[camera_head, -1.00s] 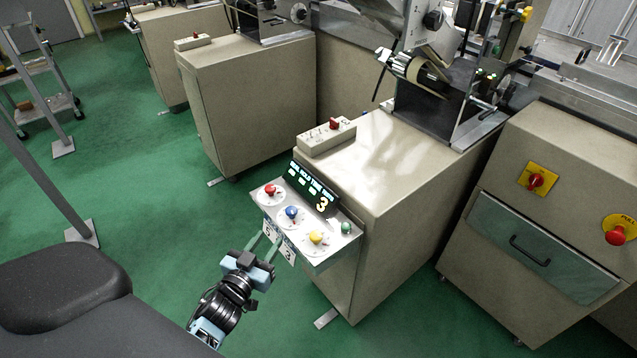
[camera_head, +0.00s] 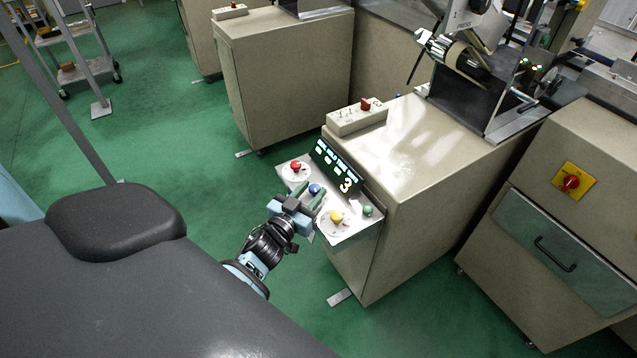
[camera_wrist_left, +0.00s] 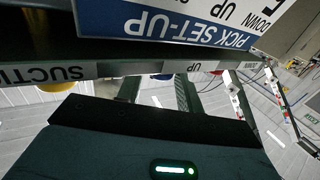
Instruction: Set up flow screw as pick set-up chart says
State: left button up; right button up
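A small metal control shelf (camera_head: 350,233) on the beige cabinet carries a red knob (camera_head: 295,167), a blue knob (camera_head: 315,188), a yellow knob (camera_head: 336,217) and a green knob (camera_head: 368,210). My left gripper (camera_head: 314,195) is open at the blue knob. The left wrist view shows its fingers (camera_wrist_left: 160,90) apart, with the blue knob (camera_wrist_left: 162,76) beyond the gap; contact is unclear. An upside-down PICK SET-UP chart (camera_wrist_left: 165,22) fills the top there, mostly cut off. I cannot tell which knob is the flow screw. My right gripper is out of view.
The beige cabinet (camera_head: 420,215) stands behind the shelf, with a switch box (camera_head: 357,117) on top. Another cabinet with a drawer (camera_head: 557,250) and a red switch (camera_head: 571,183) stands at right.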

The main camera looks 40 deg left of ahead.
pick_arm(q)
jog(key=shift+w+a, duration=0.15)
jog(key=shift+w, duration=1.85)
